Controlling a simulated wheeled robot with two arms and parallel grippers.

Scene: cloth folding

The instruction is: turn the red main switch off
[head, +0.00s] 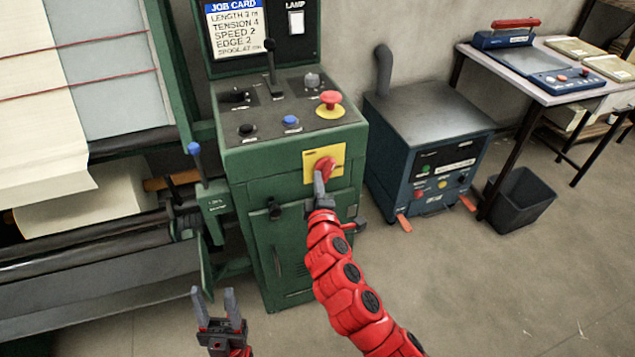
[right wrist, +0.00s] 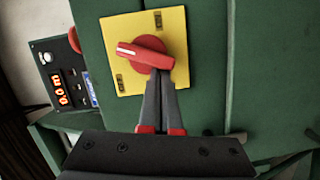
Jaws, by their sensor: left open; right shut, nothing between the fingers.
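The red main switch (head: 325,168) is a rotary knob on a yellow plate (head: 340,153) on the front of the green machine console. In the right wrist view its handle (right wrist: 140,54) lies nearly level in the picture, with a white mark at its left end. My right gripper (head: 319,180) is shut and empty, its fingertips right at the knob. In the right wrist view the fingertips (right wrist: 158,78) meet the handle's lower right edge; I cannot tell if they press on it. My left gripper (head: 212,294) is open and empty, low in front of the console's left side.
A blue-handled lever (head: 195,150) stands left of the console. A blue unit (head: 425,135) is to the right, with a dark bin (head: 518,200) beside it. The floor right of my arm is clear.

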